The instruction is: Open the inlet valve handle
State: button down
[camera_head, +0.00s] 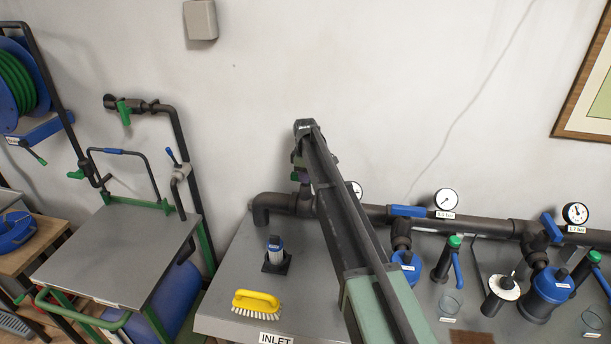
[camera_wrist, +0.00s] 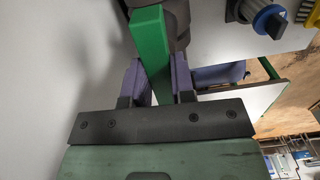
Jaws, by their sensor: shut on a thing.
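The inlet valve handle is a flat green lever (camera_wrist: 150,42) in the wrist view, fixed to a dark pipe fitting at the top. My gripper (camera_wrist: 160,78) has its purple fingers on both sides of the lever, shut on it. In the head view my gripper (camera_head: 300,172) is small and mostly behind my own arm, above the left part of the dark pipe (camera_head: 272,203). The green lever is hidden there. An "INLET" label (camera_head: 276,338) sits on the bench's front edge.
Gauges (camera_head: 446,200) and blue-handled valves (camera_head: 408,211) line the pipe to the right. The wall is close behind.

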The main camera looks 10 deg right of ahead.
jog(key=shift+n, duration=0.5)
jog(key=c, duration=1)
grip_release()
jog(key=shift+o, duration=0.2)
notch_tip(320, 180, up, 11)
jog(key=p, duration=1)
jog(key=shift+f+p, duration=0.15)
jog(key=shift+p, duration=0.25)
notch_tip(320, 180, up, 3)
jog(key=p, duration=0.3)
